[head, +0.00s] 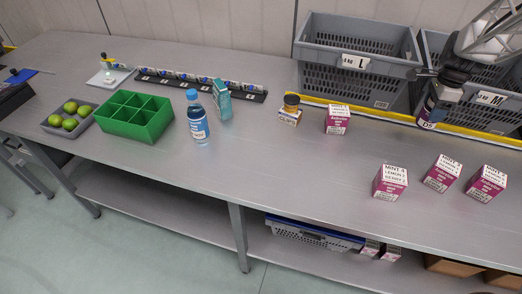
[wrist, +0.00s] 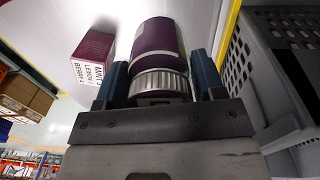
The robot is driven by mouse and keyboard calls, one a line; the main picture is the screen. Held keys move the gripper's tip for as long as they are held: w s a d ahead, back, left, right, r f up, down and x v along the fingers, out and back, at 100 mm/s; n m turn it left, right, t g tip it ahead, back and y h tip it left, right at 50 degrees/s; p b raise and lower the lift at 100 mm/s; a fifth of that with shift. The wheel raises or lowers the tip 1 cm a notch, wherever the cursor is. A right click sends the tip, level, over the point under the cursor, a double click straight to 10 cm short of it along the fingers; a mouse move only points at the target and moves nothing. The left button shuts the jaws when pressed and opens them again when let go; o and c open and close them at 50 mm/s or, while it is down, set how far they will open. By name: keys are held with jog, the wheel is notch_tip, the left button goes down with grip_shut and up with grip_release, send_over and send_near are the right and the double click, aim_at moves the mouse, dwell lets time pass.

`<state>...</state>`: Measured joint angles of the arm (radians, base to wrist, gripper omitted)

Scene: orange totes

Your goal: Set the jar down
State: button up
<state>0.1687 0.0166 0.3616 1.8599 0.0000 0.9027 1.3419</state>
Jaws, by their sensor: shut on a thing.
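My gripper (head: 455,73) is at the right of the head view, in front of the grey crates. It is shut on a jar (head: 444,97), a dark jar with a pale label. In the wrist view the jar (wrist: 158,42) looks dark purple with a ribbed grey lid. The lid end sits between the two fingers of my gripper (wrist: 160,80). The jar appears raised above the grey table (head: 310,160), but its exact height is hard to tell.
Grey crates L (head: 350,42) and M (head: 493,98) stand behind a yellow strip (head: 390,116). Several maroon-and-white boxes (head: 390,182) stand in front. The centre table is clear.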

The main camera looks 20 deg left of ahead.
jog(key=s+a+f+n, duration=0.1)
jog(key=s+a+n, duration=0.4)
jog(key=a, duration=0.8)
jog(key=s+a+f+n, duration=0.1)
jog(key=s+a+n, duration=0.35)
jog(key=a, duration=0.95)
jog(key=s+a+f+n, duration=0.1)
jog(key=s+a+n, duration=0.4)
jog(key=s+a, duration=0.3)
jog(key=s+a+f+n, duration=0.1)
jog(key=s+a+n, duration=0.3)
jog(key=s+a, duration=0.5)
jog(key=s, duration=0.5)
jog(key=shift+s+a+f+n, duration=0.2)
jog(key=shift+s+f+n, duration=0.05)
jog(key=shift+f+n, duration=0.1)
jog(key=w+a+f, duration=0.1)
jog(key=w+a, duration=0.9)
jog(key=w, duration=0.2)
jog(key=shift+w+a+f, duration=0.15)
jog(key=shift+f, duration=0.05)
jog(key=shift+f, duration=1.75)
jog(key=shift+f, duration=0.1)
